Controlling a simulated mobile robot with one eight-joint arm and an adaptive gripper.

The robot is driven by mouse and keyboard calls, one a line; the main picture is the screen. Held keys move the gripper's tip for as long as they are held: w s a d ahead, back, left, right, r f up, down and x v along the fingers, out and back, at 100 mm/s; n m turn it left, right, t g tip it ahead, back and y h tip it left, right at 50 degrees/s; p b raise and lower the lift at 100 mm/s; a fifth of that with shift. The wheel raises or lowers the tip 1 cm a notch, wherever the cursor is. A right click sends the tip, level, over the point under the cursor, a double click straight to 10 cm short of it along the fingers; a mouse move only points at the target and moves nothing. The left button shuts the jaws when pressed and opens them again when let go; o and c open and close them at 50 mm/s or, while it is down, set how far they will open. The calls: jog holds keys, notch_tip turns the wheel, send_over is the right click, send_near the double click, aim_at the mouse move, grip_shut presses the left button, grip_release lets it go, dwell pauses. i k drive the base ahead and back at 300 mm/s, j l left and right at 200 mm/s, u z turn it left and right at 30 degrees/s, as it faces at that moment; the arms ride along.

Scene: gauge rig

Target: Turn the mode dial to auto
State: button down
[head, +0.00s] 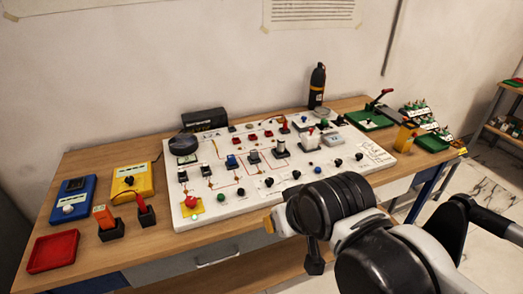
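A white panel (225,203) lies on the wooden bench, covered with knobs, switches and small printed lines. Several black knobs sit along its front edge, among them one knob (269,182) and another (297,175). Labels are too small to read, so I cannot tell which is the mode dial or where it points. My arm reaches in from the lower right, in front of the panel. A dark part that seems to be my gripper (315,260) hangs below the arm, off the bench's front edge. Its fingers are not clear, and I see nothing held.
A red tray (53,251), a blue meter (73,199) and a yellow meter (132,182) stand at the left. A black bottle (317,86) stands at the back. Green boards (371,119) lie at the right. My arm hides part of the bench's front edge.

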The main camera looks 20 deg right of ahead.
aim_at(338, 162)
jog(key=i+l+z, duration=0.35)
jog(key=i+z, duration=0.3)
jog(key=i, duration=0.25)
